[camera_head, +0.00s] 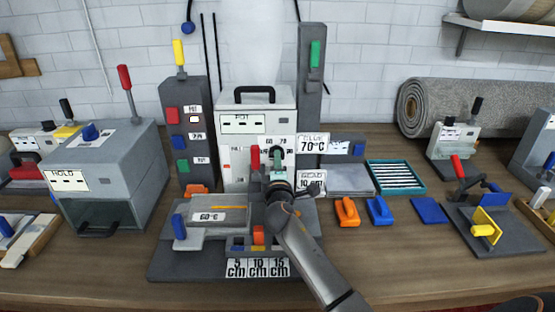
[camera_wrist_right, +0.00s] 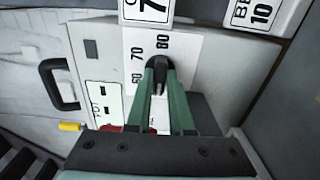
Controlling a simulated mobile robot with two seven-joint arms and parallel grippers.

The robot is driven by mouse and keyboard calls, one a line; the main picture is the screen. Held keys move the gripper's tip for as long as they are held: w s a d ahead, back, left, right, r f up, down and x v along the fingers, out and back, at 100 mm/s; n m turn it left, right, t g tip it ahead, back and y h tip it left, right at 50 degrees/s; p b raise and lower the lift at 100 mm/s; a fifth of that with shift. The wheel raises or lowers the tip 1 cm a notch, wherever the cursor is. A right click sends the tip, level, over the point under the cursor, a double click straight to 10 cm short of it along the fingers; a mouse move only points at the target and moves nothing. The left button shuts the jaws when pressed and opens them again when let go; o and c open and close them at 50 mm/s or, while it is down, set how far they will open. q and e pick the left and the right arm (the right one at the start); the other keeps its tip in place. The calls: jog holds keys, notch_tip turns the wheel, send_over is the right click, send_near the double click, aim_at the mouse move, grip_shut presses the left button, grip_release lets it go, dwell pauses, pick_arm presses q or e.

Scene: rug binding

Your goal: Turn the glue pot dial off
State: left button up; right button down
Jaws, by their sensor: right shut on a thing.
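The glue pot (camera_head: 232,124) is a pale grey box with a black handle on top and a "POT" label, standing at the middle back of the bench. In the right wrist view, its black dial (camera_wrist_right: 157,64) sits on a white scale plate (camera_wrist_right: 187,48) marked 60, 70 and 80. My right gripper (camera_head: 277,160) reaches the pot's front; its green fingers (camera_wrist_right: 160,72) are shut on the dial. The fingers partly cover the knob, so I cannot tell where it points. In the head view my right gripper hides the dial. My left gripper is not in view.
A dark press base (camera_head: 170,262) with a "60°C" plate and 5, 10, 15 cm labels lies under my right arm. A grey "HOLD" box (camera_head: 125,150) stands left. A button column (camera_head: 170,95) and a tall lever post (camera_head: 312,60) flank the pot. A rolled rug (camera_head: 500,105) lies right.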

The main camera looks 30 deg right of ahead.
jog(key=shift+r, duration=0.1)
dwell(0.3)
jog(key=c, duration=0.8)
grip_release()
jog(key=b+v, duration=0.1)
jog(key=v, duration=1.1)
jog(key=shift+s, duration=0.25)
